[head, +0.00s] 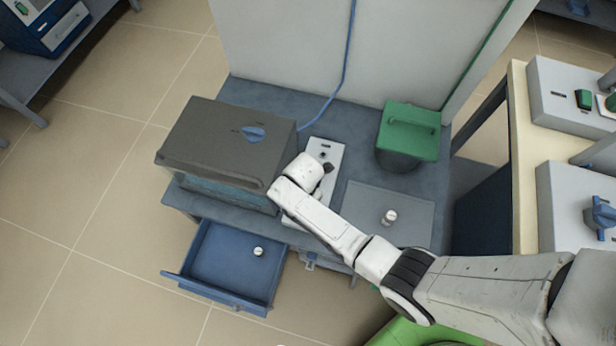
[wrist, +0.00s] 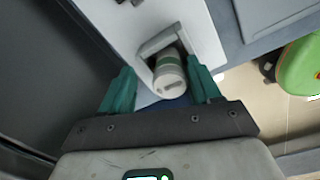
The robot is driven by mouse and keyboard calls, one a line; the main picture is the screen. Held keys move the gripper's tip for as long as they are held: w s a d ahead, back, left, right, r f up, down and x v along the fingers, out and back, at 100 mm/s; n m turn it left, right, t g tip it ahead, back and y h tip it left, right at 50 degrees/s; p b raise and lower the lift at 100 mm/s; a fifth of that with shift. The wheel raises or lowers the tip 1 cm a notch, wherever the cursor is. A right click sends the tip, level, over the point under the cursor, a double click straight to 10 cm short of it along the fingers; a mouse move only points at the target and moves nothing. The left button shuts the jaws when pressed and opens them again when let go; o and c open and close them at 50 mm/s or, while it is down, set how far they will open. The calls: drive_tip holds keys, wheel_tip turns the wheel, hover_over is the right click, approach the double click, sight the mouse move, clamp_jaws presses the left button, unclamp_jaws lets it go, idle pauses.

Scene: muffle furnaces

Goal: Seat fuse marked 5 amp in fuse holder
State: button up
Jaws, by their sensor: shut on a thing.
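My gripper (wrist: 162,76) has its two green fingers on either side of a pale cylindrical fuse (wrist: 170,76) with a green band, and is shut on it. Small gaps seem to show beside the fuse, and its rating cannot be read. The fuse is at a grey bracket (wrist: 157,40) on a white panel; whether it is seated in a holder cannot be told. In the head view the white panel (head: 322,149) lies right of the furnace, with my wrist over it. One pale cylinder (head: 390,216) stands on the grey mat, another (head: 258,251) in the drawer.
A dark furnace box (head: 215,140) with a blue knob stands close left of my wrist. The blue drawer (head: 215,265) is open below it. A green-lidded container (head: 409,130) stands at the back right. The grey mat (head: 365,200) has free room.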

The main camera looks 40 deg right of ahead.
drive_tip(key=shift+o, duration=1.1)
drive_tip(key=f, duration=0.1)
drive_tip(key=s+f, duration=0.1)
drive_tip(key=f, duration=0.1)
drive_tip(key=shift+s, duration=0.2)
drive_tip(key=shift+s+d, duration=0.2)
drive_tip(key=shift+r, duration=0.2)
drive_tip(key=r+p, duration=0.1)
drive_tip(key=r, duration=0.3)
drive_tip(key=w+r+p, duration=0.1)
drive_tip(key=r, duration=0.4)
drive_tip(key=w+r, duration=0.1)
drive_tip(key=r, duration=0.3)
drive_tip(key=shift+a+r+p, duration=0.15)
drive_tip(key=shift+a+p, duration=0.15)
drive_tip(key=shift+p, duration=0.1)
